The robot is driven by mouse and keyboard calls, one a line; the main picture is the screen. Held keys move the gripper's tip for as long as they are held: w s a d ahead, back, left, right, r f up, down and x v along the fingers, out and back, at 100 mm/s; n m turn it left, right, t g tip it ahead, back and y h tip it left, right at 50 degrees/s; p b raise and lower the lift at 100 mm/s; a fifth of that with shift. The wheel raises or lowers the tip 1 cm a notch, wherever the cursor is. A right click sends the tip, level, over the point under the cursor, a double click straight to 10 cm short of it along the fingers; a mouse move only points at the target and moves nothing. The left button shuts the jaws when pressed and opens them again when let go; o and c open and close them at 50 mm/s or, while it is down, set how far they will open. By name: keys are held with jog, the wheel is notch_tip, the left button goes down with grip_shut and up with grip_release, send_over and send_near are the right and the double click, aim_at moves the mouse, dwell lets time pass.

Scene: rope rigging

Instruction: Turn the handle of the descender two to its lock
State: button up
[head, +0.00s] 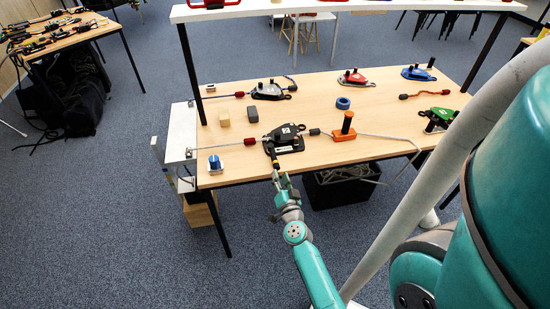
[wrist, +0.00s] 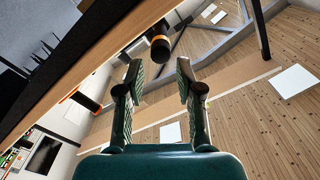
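A black descender (head: 285,138) with a small white label lies near the table's front edge; I cannot read a number on it. Its dark handle (head: 271,152) points toward the front edge, with a reddish tip. My gripper (head: 281,177) is just in front of the table edge, below that handle, and apart from it as far as I can see. In the wrist view my gripper (wrist: 160,68) is open, with nothing between its fingers. A black cylinder with an orange ring (wrist: 160,48) shows just beyond the fingertips; I cannot tell which part it is.
A grey rope (head: 235,145) runs through the front descender. A dark bin (head: 340,187) stands under the table.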

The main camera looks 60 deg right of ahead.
aim_at(274, 158)
jog(key=x, duration=1)
jog(key=shift+w, duration=0.1)
grip_shut()
